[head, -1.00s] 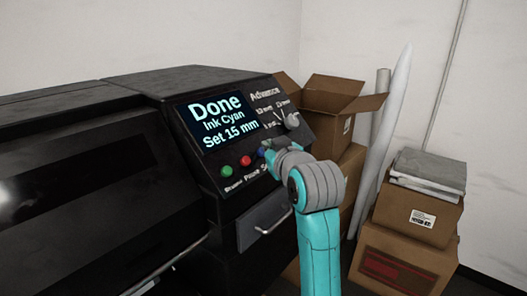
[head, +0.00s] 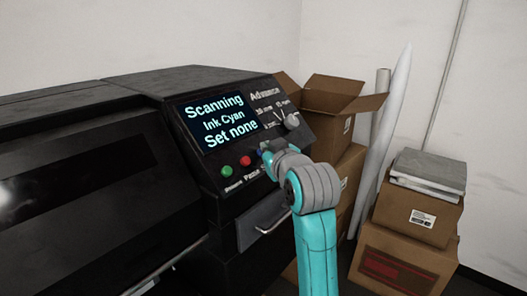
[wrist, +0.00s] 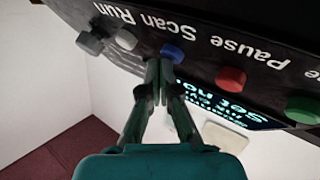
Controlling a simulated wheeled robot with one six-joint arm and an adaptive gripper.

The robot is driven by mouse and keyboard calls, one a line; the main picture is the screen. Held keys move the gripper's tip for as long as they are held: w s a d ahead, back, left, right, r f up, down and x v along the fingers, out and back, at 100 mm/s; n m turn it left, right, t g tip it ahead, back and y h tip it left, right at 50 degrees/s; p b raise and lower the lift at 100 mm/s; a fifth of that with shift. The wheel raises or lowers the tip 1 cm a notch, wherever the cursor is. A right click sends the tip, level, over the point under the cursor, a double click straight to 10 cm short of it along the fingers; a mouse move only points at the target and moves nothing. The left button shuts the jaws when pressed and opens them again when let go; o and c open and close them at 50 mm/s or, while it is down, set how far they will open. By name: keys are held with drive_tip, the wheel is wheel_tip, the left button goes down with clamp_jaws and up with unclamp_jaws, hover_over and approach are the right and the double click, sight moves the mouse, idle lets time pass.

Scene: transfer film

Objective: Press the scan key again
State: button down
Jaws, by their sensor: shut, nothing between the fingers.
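In the head view my wrist hides most of this key and the fingers. The display (head: 217,120) reads "Scanning", "Ink Cyan", "Set none".
A red button (head: 245,160) and a green button (head: 226,171) lie left of the blue key. The Advance knob (head: 291,121) is above right. A drawer handle (head: 273,222) juts out below. Cardboard boxes (head: 412,216) stand to the right.

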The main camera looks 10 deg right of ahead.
idle(0.4)
drive_tip(key=shift+s+d+r, duration=0.35)
drive_tip(key=shift+s+r, duration=0.1)
drive_tip(key=shift+r, duration=0.15)
drive_tip(key=s+d+r, duration=0.2)
drive_tip(key=s+r, duration=0.1)
drive_tip(key=shift+r, duration=0.25)
idle(0.4)
drive_tip(key=shift+f, duration=0.1)
idle(0.4)
